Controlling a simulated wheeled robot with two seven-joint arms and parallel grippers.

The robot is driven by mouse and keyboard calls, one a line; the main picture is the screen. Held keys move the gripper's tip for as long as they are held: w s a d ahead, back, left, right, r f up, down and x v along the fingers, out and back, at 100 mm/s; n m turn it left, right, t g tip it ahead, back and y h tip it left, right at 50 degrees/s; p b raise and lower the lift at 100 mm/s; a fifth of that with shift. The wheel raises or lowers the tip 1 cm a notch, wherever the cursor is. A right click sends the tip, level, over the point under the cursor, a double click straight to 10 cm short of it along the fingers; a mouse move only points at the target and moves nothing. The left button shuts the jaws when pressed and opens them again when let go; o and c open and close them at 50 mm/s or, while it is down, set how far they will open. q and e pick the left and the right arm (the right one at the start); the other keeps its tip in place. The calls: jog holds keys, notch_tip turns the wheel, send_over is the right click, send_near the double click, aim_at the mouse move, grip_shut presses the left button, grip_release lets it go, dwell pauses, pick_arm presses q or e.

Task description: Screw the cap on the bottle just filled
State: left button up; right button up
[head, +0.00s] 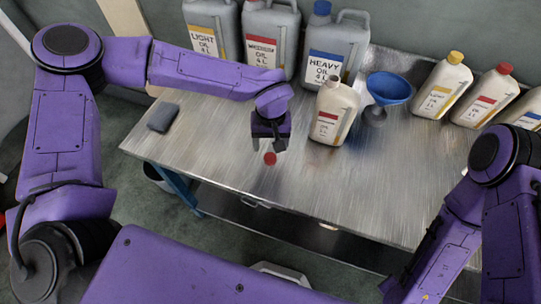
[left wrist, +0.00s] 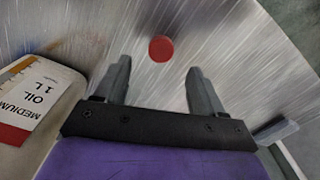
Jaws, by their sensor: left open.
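The cream bottle with a red label (head: 333,113) stands upright on the metal table, with no cap seen on its neck. It also shows at the left edge of the left wrist view (left wrist: 25,105), labelled medium oil 1 L. A red cap (head: 270,159) lies on the tabletop to the left of the bottle; the left wrist view shows it too (left wrist: 160,49). My left gripper (head: 269,149) points down over the cap, open and empty. In the left wrist view its fingers (left wrist: 159,66) stand apart, with the cap just beyond and between their tips. My right gripper is out of view.
Large grey oil containers (head: 337,48) stand along the back. A blue funnel (head: 390,87) is right of the bottle. Capped cream bottles (head: 441,88) stand at the right. A dark grey block (head: 163,117) lies at the table's left. The table front (head: 225,165) is clear.

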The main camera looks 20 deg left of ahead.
aim_at(270, 158)
pick_arm(q)
jog(key=shift+s+f, duration=0.1)
jog(key=shift+f, duration=0.35)
jog(key=shift+f, duration=0.1)
notch_tip(270, 158, down, 5)
jog(key=shift+s+r+p, duration=0.15)
jog(key=shift+p, duration=0.65)
jog(key=shift+f, duration=0.2)
jog(key=c, duration=1.1)
